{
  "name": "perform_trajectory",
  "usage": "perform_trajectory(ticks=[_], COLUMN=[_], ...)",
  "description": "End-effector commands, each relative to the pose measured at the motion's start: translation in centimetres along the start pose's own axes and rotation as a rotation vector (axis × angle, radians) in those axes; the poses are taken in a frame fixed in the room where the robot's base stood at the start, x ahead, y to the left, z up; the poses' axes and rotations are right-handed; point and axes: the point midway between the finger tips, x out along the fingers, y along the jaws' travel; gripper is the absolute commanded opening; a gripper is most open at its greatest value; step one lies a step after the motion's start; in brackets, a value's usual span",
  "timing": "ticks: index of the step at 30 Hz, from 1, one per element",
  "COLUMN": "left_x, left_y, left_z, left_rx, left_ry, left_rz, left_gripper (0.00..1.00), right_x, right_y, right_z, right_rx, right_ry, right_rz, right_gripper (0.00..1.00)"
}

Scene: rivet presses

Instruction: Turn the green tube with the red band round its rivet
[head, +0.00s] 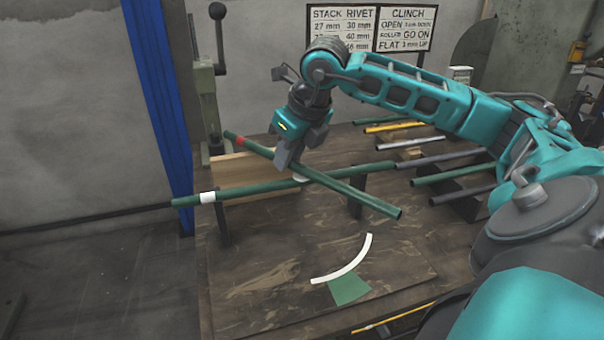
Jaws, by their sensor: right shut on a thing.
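The green tube with the red band (350,192) lies slantwise, its red-banded end at the upper left and its bare end at the lower right. It crosses over another green tube with a white band (245,191). A small white piece shows at the crossing; the rivet itself cannot be made out. My right gripper (285,158) comes down from above and is shut on the red-banded tube, between the band and the crossing. Its fingers hide part of the tube. My left gripper is not in view.
A white arc (352,263) and a green wedge (349,289) mark the wooden bench top (270,285), clear around them. Several other tubes (455,174) lie on supports at right. A press with a black-knobbed lever (218,40) stands behind. A blue post (160,100) rises at left.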

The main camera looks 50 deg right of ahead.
Motion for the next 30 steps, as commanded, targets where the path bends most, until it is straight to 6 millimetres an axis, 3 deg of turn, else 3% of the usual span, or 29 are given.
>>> perform_trajectory(ticks=[11,22,30], left_x=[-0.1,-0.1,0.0], left_y=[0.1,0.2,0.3], left_z=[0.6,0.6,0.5], left_rx=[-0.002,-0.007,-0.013], left_ry=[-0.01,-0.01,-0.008], left_rz=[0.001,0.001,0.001], left_gripper=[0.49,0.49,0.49], right_x=[-0.1,-0.1,-0.2], right_y=[-0.6,-0.6,-1.2], right_z=[0.1,0.0,-0.1], right_rx=[0.158,0.173,0.316], right_ry=[-0.008,-0.006,-0.01], right_rz=[-0.064,-0.07,-0.13], right_gripper=[0.0,0.0,0.0])
